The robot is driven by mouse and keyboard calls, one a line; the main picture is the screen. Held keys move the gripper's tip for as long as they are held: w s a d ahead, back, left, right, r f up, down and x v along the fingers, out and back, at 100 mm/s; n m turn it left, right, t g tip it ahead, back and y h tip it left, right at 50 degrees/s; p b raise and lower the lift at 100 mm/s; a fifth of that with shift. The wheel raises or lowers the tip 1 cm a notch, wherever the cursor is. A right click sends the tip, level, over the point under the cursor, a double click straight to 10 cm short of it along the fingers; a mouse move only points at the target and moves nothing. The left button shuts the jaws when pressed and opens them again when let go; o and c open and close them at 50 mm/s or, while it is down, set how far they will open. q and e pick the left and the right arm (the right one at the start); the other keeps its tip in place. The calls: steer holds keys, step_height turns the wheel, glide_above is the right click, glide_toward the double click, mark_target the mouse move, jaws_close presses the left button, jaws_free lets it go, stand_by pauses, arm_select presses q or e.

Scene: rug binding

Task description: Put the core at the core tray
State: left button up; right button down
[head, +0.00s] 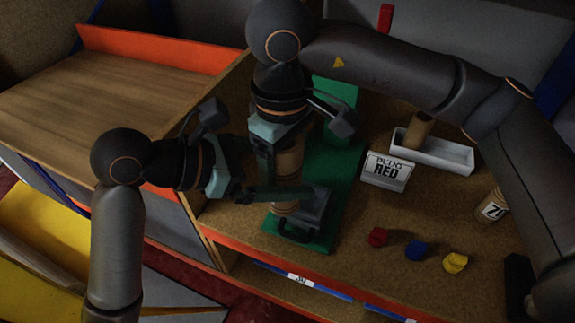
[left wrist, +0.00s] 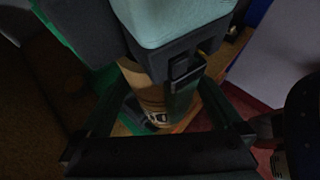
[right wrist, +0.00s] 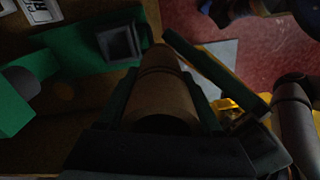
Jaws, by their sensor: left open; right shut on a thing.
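My right gripper (head: 284,150) points down and is shut on a brown cardboard core (head: 289,163). The core stands roughly upright above the black fixture on the green mat; whether it touches the fixture is hidden. It fills the middle of the right wrist view (right wrist: 163,98). My left gripper (head: 285,185) is open, its fingers reaching in from the left on either side of the core's lower part. The left wrist view shows printing low on the core (left wrist: 157,118). A white tray (head: 455,158), which looks like the core tray, holds another brown core (head: 418,130) leaning inside.
The green mat (head: 335,185) carries a black fixture (head: 312,207) and a green upright block. A "PLUG RED" card (head: 386,170) stands to its right. Red (head: 377,237), blue (head: 415,250) and yellow (head: 455,263) plugs lie near the front edge. A labelled cylinder (head: 492,206) stands at right.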

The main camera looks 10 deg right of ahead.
arm_select(q)
steer(key=v, duration=1.1)
steer(key=d+f+m+g+h, duration=0.1)
steer(key=d+f+m+g, duration=0.2)
steer(key=d, duration=1)
steer(key=shift+w+f, duration=0.25)
steer(key=shift+f, duration=0.35)
arm_select(e)
steer(key=s+d+r+m, duration=0.1)
steer(key=d+r+m, duration=0.2)
steer(key=d+r, duration=0.1)
steer(key=shift+s+r, duration=0.3)
steer(key=shift+s, duration=0.1)
arm_select(q)
steer(key=shift+d, duration=0.1)
steer(key=shift+c, duration=0.4)
steer(key=shift+w, duration=0.1)
steer(key=c, duration=1.3)
steer(key=shift+h, duration=0.3)
steer(key=shift+c, duration=0.4)
arm_select(e)
jaws_free()
steer(key=shift+s, duration=0.1)
